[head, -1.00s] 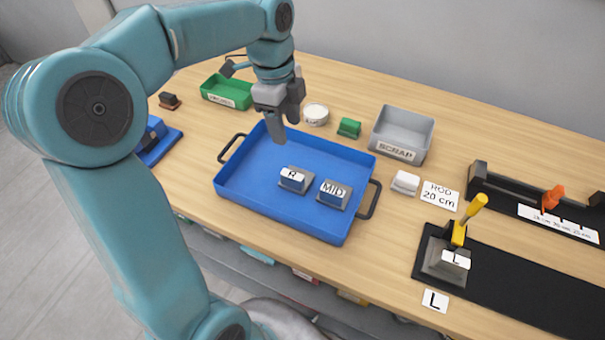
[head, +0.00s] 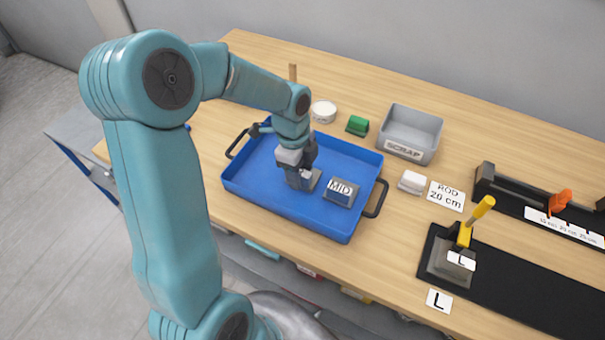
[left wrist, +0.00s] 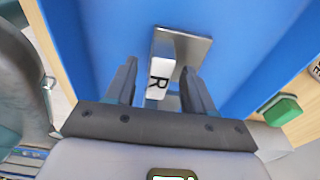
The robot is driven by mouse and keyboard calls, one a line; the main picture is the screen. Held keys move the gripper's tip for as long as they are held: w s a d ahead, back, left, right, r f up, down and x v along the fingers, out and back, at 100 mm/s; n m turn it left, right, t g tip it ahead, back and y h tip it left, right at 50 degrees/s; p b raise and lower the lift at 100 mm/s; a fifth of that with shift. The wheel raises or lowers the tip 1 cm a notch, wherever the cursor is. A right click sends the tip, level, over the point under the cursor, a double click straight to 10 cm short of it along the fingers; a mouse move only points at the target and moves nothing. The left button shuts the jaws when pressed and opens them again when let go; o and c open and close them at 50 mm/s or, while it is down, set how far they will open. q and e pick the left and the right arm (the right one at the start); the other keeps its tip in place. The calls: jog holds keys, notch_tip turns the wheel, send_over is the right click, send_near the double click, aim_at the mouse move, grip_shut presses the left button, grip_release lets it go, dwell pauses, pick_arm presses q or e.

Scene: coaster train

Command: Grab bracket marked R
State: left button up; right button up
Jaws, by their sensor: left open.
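The bracket marked R (left wrist: 162,72) lies in the blue tray (head: 262,198); in the left wrist view it shows a grey base plate and a white label with an R. In the head view the bracket (head: 308,182) is mostly hidden under my left gripper (head: 298,178). My left gripper is open, and in the left wrist view its fingers (left wrist: 160,85) stand on either side of the labelled upright part. I cannot tell whether they touch it. A second bracket marked MID (head: 340,192) sits to the right in the same tray. My right gripper is not in view.
A grey SCRAP bin (head: 411,133), a green block (head: 357,125) and a white round dish (head: 323,111) stand behind the tray. A bracket marked L (head: 452,260) with a yellow-handled clamp (head: 474,220) is on the black strip at right.

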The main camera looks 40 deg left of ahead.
pick_arm(q)
jog(key=shift+f, duration=0.25)
jog(key=shift+s+r, duration=0.1)
jog(key=shift+s, duration=0.05)
grip_shut()
